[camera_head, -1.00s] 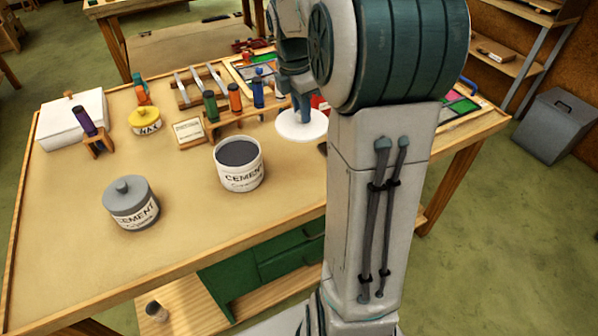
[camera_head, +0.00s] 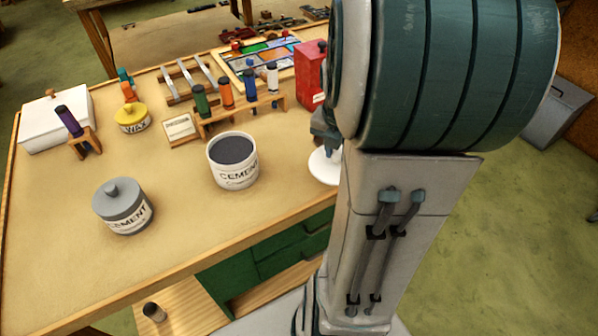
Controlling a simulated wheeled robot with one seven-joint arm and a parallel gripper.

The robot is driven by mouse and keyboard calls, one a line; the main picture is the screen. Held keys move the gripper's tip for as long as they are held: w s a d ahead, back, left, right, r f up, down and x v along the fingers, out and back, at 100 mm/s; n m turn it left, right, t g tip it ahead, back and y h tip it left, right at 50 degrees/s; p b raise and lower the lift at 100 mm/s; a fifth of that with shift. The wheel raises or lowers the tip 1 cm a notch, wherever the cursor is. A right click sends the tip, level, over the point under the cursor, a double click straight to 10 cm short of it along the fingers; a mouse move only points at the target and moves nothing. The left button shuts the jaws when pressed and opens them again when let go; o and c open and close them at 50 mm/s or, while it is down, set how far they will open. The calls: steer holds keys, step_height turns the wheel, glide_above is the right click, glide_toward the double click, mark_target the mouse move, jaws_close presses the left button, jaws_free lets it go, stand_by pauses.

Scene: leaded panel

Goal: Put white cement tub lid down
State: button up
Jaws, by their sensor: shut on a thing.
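The white cement tub lid (camera_head: 322,168) is a flat white disc, partly hidden behind my arm. My gripper (camera_head: 328,147) is above its middle, shut on it, with the fingertips mostly hidden by my arm. I cannot tell whether the lid touches the table or hangs just above it. The white cement tub (camera_head: 233,172) stands uncovered to the left of the lid, showing dark grey contents. A grey cement tub (camera_head: 124,208) with its own knobbed lid on stands farther left.
A wooden rack (camera_head: 245,113) of coloured bottles stands behind the white tub. A red box (camera_head: 309,75) stands behind the lid. A yellow-lidded wax tub (camera_head: 132,118) and a white box (camera_head: 55,120) are at the left. The table (camera_head: 180,235) is clear between the tubs and its front edge.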

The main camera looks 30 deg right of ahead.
steer(key=w+a+f, duration=0.2)
steer(key=w+a, duration=0.1)
steer(key=w+a+f, duration=0.3)
steer(key=shift+w+f, duration=0.1)
steer(key=shift+f, duration=2)
steer(key=shift+f, duration=0.15)
steer(key=o, duration=1)
